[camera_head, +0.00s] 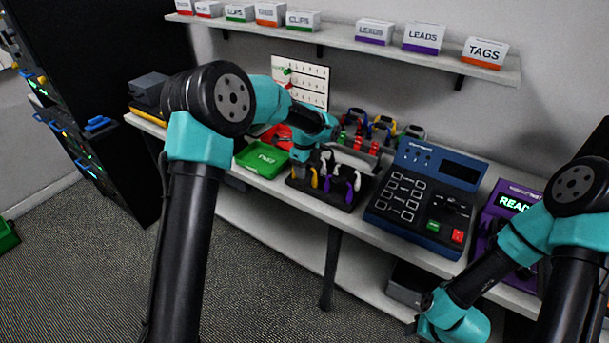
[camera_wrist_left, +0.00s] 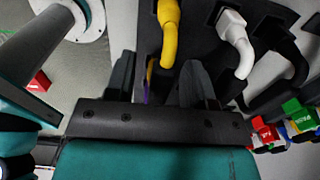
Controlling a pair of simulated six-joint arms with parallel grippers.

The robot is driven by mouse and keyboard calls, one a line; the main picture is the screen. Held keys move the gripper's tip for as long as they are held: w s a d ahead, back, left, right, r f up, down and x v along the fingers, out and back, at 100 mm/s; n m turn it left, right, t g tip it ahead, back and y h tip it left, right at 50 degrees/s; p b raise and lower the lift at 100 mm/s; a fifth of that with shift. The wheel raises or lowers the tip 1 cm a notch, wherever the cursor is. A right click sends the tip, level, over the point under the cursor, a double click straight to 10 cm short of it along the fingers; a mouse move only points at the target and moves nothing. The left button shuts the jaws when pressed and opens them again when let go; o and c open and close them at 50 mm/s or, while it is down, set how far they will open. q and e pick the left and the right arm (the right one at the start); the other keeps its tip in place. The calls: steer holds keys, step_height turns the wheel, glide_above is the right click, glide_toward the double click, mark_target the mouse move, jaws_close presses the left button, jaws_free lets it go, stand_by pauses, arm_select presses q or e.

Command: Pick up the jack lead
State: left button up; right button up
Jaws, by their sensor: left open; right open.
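I cannot tell which lead is the jack lead; no readable label marks it. A dark front rack (camera_head: 332,199) holds several short leads, among them a yellow lead (camera_head: 314,177) and a purple lead (camera_head: 349,193). In the left wrist view a yellow connector (camera_wrist_left: 168,28), a white connector (camera_wrist_left: 234,38) and a black connector (camera_wrist_left: 289,58) stand in dark sockets. My left gripper (camera_wrist_left: 158,82) is open, with its fingers below the yellow connector in that view. A sliver of purple shows between the fingers; nothing is clearly gripped. My right gripper's fingers are outside the frames.
A green tray (camera_head: 262,158) lies left of the rack. A blue console (camera_head: 424,195) and a purple device reading "READ" (camera_head: 513,204) stand to the right. More coloured leads (camera_head: 380,128) stand behind the rack. A shelf (camera_head: 345,41) with labelled boxes runs above.

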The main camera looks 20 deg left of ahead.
arm_select(q)
steer(key=shift+f, duration=0.65)
steer(key=shift+c, duration=0.5)
jaws_close()
